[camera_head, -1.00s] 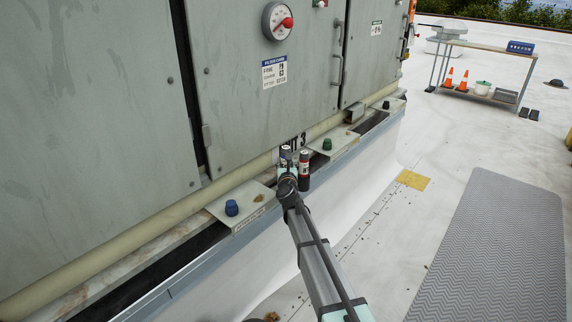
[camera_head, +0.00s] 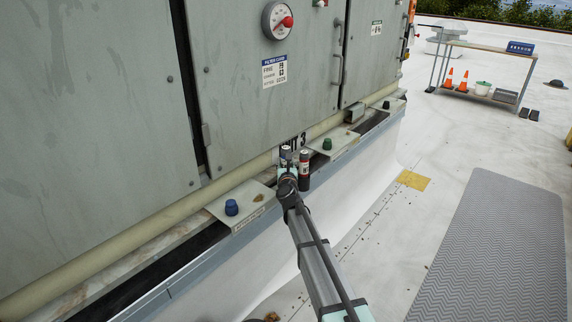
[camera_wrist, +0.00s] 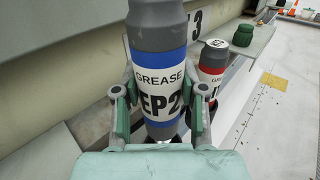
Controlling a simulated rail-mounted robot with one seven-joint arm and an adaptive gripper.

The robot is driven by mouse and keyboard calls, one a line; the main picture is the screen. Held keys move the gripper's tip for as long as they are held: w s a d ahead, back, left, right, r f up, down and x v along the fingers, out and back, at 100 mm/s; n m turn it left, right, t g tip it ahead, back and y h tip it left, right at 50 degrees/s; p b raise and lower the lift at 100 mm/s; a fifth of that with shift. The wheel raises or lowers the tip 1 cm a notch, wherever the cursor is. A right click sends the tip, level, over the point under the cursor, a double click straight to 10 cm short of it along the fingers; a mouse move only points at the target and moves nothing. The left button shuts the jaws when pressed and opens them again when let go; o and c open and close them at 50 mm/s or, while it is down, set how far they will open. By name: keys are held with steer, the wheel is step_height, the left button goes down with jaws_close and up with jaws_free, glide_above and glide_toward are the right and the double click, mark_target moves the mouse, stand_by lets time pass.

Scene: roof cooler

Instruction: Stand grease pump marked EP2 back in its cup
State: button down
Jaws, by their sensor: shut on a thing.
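The grease pump marked EP2 (camera_wrist: 158,75) stands upright between the fingers of my gripper (camera_wrist: 158,105) in the wrist view. It is a grey cylinder with blue bands and a white label. My gripper is shut on it. In the head view the pump (camera_head: 286,153) shows only its upper part above my gripper (camera_head: 287,174), at the ledge of the grey unit. A second pump, with a red band (camera_wrist: 212,62), stands just right of it; it also shows in the head view (camera_head: 304,165). The foot of EP2 and any cup under it are hidden.
A ledge plate with a blue cap (camera_head: 231,207) lies left of my gripper, and one with a green cap (camera_head: 327,144) lies right. The cabinet wall (camera_head: 260,120) rises close behind. The roof to the right is open, with a grey mat (camera_head: 495,245).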

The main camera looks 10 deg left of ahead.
steer(key=shift+f, duration=0.25)
steer(key=shift+f+b, duration=1.05)
steer(key=shift+b, duration=0.3)
steer(key=shift+f+b, duration=0.5)
steer(key=shift+b, duration=0.05)
steer(key=shift+f+b, duration=0.45)
steer(key=shift+b, duration=0.05)
steer(key=shift+f+b, duration=0.25)
steer(key=shift+b, duration=0.05)
stand_by(0.4)
steer(key=shift+f, duration=0.1)
